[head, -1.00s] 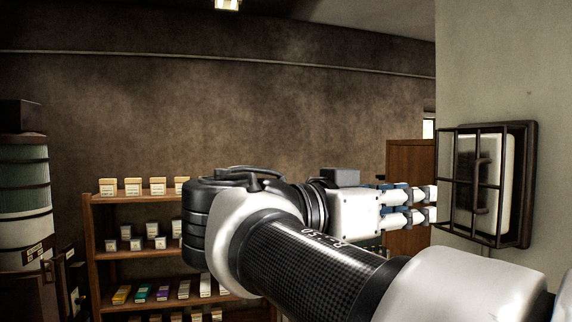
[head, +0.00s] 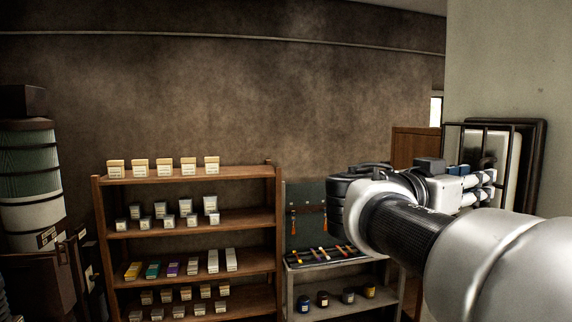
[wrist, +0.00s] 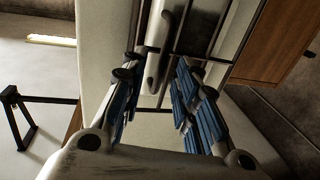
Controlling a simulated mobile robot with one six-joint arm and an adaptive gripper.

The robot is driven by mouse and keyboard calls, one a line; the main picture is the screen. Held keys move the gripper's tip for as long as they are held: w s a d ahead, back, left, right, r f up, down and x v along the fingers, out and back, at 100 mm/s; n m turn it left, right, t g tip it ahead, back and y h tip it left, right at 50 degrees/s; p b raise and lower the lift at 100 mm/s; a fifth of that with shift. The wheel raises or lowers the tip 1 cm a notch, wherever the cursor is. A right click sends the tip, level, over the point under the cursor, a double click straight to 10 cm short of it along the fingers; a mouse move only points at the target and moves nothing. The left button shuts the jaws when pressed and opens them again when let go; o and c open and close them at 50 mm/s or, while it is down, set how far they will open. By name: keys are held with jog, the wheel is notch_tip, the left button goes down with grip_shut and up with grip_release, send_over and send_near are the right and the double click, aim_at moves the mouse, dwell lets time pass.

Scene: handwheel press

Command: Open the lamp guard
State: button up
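The lamp guard (head: 484,126) is a dark barred frame over a pale lamp panel on the wall at the right of the head view. Its bars (wrist: 160,110) also cross the wrist view. My gripper (head: 480,187) is in front of the lower part of the guard and hides it in the head view. In the wrist view, my gripper (wrist: 154,84) is open, its blue-padded fingers spread apart. A grey upright handle (wrist: 155,72) shows between the fingertips; I cannot tell whether they touch it. The guard appears to lie over the lamp.
A wooden shelf (head: 190,265) with small boxes and jars stands at the left centre. A low tool stand (head: 335,310) with jars is beside it. A wooden cabinet (head: 415,146) is behind the arm. A green-and-white cylinder (head: 30,175) is at the far left.

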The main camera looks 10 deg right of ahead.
jog(key=shift+x, duration=0.8)
jog(key=shift+c, duration=0.4)
grip_shut()
